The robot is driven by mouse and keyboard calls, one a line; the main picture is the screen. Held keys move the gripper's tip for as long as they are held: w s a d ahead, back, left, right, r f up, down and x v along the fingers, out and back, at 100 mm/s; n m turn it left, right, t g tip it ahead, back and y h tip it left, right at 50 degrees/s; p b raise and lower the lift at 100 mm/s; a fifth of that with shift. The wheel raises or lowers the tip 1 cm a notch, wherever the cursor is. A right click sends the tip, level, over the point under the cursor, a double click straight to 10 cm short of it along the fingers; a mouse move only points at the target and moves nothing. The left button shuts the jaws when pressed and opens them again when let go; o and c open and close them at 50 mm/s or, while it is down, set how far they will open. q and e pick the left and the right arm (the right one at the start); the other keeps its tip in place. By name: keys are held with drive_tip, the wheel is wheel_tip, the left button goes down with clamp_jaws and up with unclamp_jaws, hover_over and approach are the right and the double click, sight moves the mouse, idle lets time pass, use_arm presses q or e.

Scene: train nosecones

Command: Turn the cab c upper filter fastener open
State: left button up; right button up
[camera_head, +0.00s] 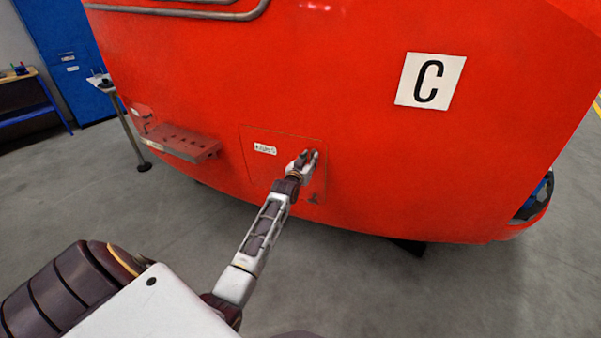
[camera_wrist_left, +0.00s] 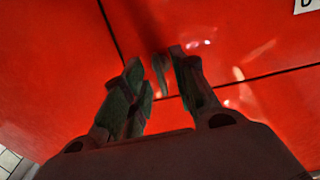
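The red cab front marked with a black C on a white plate (camera_head: 430,81) fills much of the head view. A rectangular red filter panel (camera_head: 262,172) is outlined low on it. My left gripper (camera_head: 309,156) is at the panel's upper right corner and hides the upper fastener there in the head view. In the left wrist view my left gripper (camera_wrist_left: 164,78) has its fingers apart, with the small dark upper fastener (camera_wrist_left: 160,75) between them. Gaps seem to show on both sides of it. The dark lower fastener (camera_head: 314,199) sits at the panel's lower right. My right gripper is not in view.
A white label (camera_head: 265,149) is on the panel. A red step (camera_head: 182,143) juts out to its left. A stand (camera_head: 130,130), a blue cabinet (camera_head: 72,60) and a workbench (camera_head: 25,98) are at the left.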

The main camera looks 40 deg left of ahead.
use_arm(q)
drive_tip(key=v, duration=1)
idle(0.3)
drive_tip(key=shift+r, duration=0.15)
idle(0.6)
